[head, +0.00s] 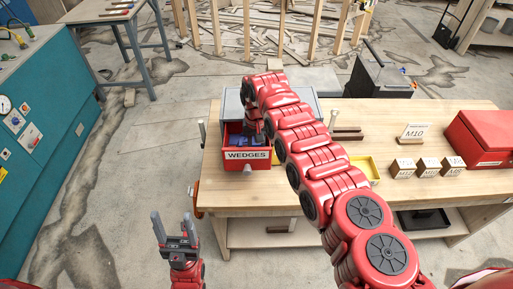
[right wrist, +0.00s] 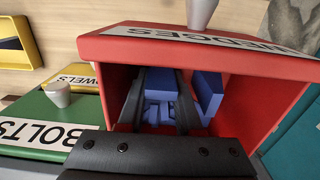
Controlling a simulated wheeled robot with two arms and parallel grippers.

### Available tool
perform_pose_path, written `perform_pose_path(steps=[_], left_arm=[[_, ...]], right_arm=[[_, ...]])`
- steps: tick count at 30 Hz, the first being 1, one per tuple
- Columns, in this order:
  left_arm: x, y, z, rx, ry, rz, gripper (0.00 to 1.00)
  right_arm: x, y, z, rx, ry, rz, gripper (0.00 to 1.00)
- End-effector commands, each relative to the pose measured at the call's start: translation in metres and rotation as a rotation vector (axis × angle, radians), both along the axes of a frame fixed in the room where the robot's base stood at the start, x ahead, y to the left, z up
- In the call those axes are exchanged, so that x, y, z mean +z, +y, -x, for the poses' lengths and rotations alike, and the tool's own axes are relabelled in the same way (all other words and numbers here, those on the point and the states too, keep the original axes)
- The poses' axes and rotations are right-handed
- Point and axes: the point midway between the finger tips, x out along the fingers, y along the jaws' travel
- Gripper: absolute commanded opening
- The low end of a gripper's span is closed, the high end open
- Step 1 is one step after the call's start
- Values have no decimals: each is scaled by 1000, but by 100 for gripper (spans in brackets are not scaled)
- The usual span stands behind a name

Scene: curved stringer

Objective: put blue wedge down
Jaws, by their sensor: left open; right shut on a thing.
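The red WEDGES drawer (head: 262,164) is pulled out at the left of the workbench, with blue wedges (head: 236,141) inside. It also shows in the right wrist view (right wrist: 255,95). My right gripper (right wrist: 160,100) reaches into the drawer and is shut on a blue wedge (right wrist: 162,82) between its dark fingers. Another blue wedge (right wrist: 208,92) leans beside the right finger, and smaller blue pieces lie below. I cannot tell whether the held wedge touches them. My left gripper (head: 174,229) is open and empty, pointing up, left of the bench.
The wooden bench top (head: 300,200) has bare room at its front. A yellow bin (head: 367,168), small labelled blocks (head: 428,167), an M10 sign (head: 413,133) and a red box (head: 484,138) stand to the right. A green BOLTS drawer (right wrist: 45,125) adjoins the wedges drawer.

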Motion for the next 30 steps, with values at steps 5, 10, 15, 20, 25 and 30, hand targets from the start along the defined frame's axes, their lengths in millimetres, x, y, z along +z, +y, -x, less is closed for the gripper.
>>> perform_pose_path(steps=[5, 10, 15, 20, 25, 30], left_arm=[[-1, 0, 0, 0, 0, 0, 64], [-1, 0, 0, 0, 0, 0, 64], [3, 0, 0, 0, 0, 0, 64], [5, 0, 0, 0, -1, 0, 64], [-20, 0, 0, 0, 0, 0, 64], [-33, 0, 0, 0, 0, 0, 64]], right_arm=[[-1, 0, 0, 0, 0, 0, 46], [-1, 0, 0, 0, 0, 0, 46], [4, 0, 0, 0, 0, 0, 46], [20, -2, -3, -3, -6, -2, 46], [58, 0, -2, 0, -9, -1, 46], [101, 2, -1, 2, -8, 0, 46]])
